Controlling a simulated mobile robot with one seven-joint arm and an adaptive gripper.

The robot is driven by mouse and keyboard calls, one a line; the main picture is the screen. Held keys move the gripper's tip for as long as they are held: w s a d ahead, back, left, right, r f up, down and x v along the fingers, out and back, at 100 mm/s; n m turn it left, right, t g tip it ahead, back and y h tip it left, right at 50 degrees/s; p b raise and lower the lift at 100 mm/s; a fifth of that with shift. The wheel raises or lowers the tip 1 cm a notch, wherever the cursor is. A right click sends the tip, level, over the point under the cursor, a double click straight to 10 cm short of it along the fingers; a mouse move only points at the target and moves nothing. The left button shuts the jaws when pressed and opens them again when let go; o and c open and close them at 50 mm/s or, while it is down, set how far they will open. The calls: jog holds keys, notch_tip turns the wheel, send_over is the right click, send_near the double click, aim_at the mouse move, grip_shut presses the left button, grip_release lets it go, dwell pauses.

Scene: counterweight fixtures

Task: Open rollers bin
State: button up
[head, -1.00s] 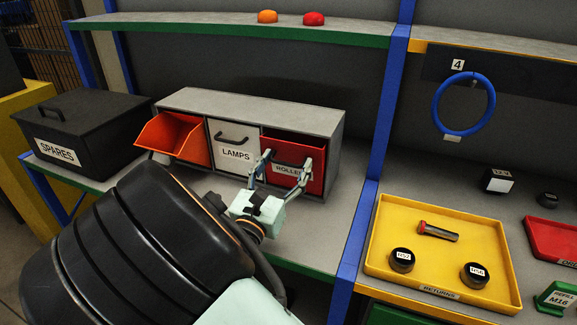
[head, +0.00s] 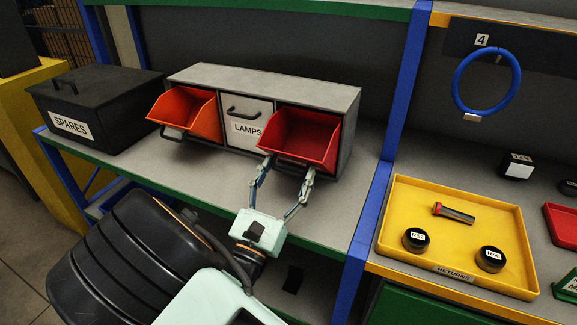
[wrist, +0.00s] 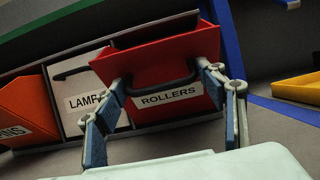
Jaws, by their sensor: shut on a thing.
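The red rollers bin (head: 303,136) is the right-hand of three bins in a grey cabinet (head: 300,88). It is tilted out at the top, and its inside shows in the head view. In the wrist view the bin's front (wrist: 160,65) has a ROLLERS label (wrist: 168,97) and a black handle (wrist: 165,86). My gripper (head: 289,166) is at the front of this bin, its two fingers on either side of the handle. It is shut on the handle; the exact contact is partly hidden by the fingers.
The white LAMPS bin (head: 245,124) is closed beside it. The orange bin (head: 187,115) at the left is tilted open. A black SPARES box (head: 95,108) stands left of the cabinet. A blue post (head: 388,130) and a yellow returns tray (head: 460,215) are to the right.

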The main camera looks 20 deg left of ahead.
jog(key=shift+f, duration=0.4)
jog(key=o, duration=1.3)
jog(key=shift+w, duration=0.1)
jog(key=shift+w+f, duration=0.1)
jog(key=shift+w, duration=0.05)
jog(key=v, duration=1.2)
jog(key=shift+r, duration=0.2)
